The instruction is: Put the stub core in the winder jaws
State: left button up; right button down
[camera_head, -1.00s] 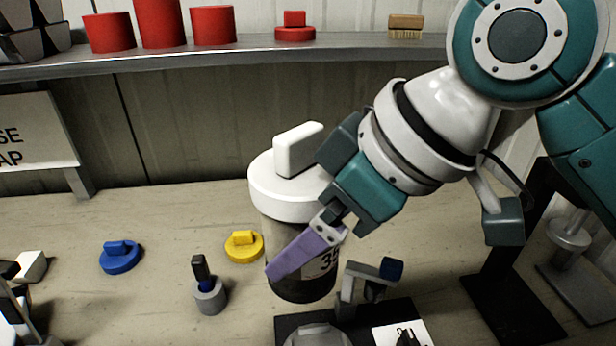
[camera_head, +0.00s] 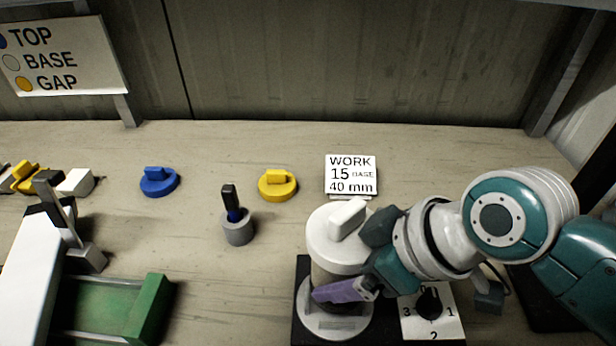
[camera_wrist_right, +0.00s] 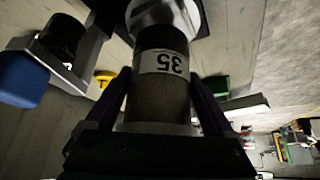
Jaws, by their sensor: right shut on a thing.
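The stub core (camera_head: 320,274) is a dull cylinder under a wide white cap with a block handle (camera_head: 346,218). My right gripper (camera_head: 342,290), with purple fingers, is shut on its body. The core is upright over a pale round disc (camera_head: 318,326) on the winder's black base (camera_head: 302,283). The finger hides the core's lower part, so I cannot tell if it touches the disc. The jaws are not clearly visible. In the right wrist view the core (camera_wrist_right: 163,90) sits between both fingers, its "35" label upside down. My left gripper is not in view.
A dial plate (camera_head: 412,327) stands beside the disc, and a "WORK 15 BASE 40 mm" card (camera_head: 350,175) behind. Blue (camera_head: 158,184) and yellow (camera_head: 277,186) knobbed discs and a grey holder (camera_head: 238,232) are left. A green fixture (camera_head: 152,312) is front left.

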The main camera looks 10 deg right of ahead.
jog(key=shift+w+f+b, duration=0.1)
jog(key=shift+f+b, duration=0.4)
jog(key=shift+f, duration=1.35)
jog(key=shift+f, duration=0.1)
grip_release()
jog(key=shift+f, duration=0.15)
jog(key=shift+r, duration=0.3)
jog(key=p+v, duration=0.3)
jog(key=v, duration=0.8)
jog(key=s+d+r+m+h, duration=0.1)
jog(key=s+r+m+h, duration=0.1)
jog(key=s, duration=0.3)
jog(key=s+d+r+m+g+h, duration=0.1)
jog(key=s+d+r+m+h, duration=0.1)
jog(key=s+m, duration=0.2)
jog(key=s, duration=0.2)
jog(key=shift+s+d, duration=0.2)
jog(key=shift+s, duration=0.15)
